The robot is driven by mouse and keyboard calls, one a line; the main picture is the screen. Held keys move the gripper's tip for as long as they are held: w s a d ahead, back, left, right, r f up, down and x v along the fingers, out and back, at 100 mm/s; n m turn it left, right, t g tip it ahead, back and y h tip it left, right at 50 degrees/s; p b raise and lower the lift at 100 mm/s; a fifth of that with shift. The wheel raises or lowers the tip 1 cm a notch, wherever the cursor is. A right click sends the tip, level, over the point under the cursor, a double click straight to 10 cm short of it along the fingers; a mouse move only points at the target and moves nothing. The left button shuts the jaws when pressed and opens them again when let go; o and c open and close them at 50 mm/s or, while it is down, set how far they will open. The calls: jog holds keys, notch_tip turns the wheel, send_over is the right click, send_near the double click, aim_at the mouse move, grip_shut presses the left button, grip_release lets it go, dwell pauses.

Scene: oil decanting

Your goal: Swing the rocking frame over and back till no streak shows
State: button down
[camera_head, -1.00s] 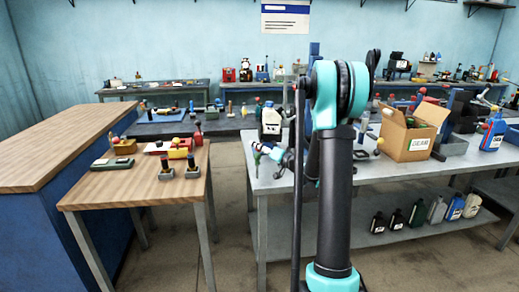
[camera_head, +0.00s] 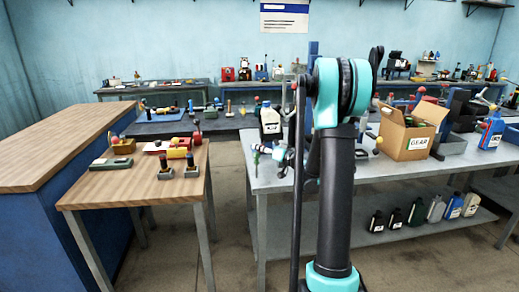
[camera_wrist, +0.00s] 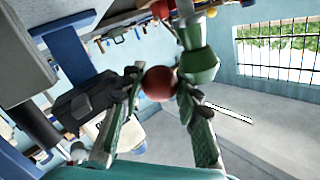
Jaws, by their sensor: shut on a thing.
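In the wrist view my gripper (camera_wrist: 158,92) is shut on a red ball knob (camera_wrist: 158,83), with a finger on each side of it. A green tapered part (camera_wrist: 197,65) shows just behind the knob. A dark body (camera_wrist: 82,102) lies left of the fingers, partly covered by one of them. In the head view a pale bottle with a dark label (camera_head: 270,122) stands at the left end of the grey bench (camera_head: 400,172). My arm stands in front of that area and hides most of the rocking frame. I cannot make out any streak.
A cardboard box marked GEAR (camera_head: 402,142) and a blue jug (camera_head: 491,132) stand on the bench to the right. Several bottles (camera_head: 436,208) stand on its lower shelf. A wooden table (camera_head: 130,182) is at the left, with clear floor between it and the bench.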

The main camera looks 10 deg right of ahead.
jog(key=c, duration=1.1)
grip_release()
jog(key=shift+o, duration=0.2)
jog(key=v, duration=1.2)
jog(key=shift+c, duration=0.6)
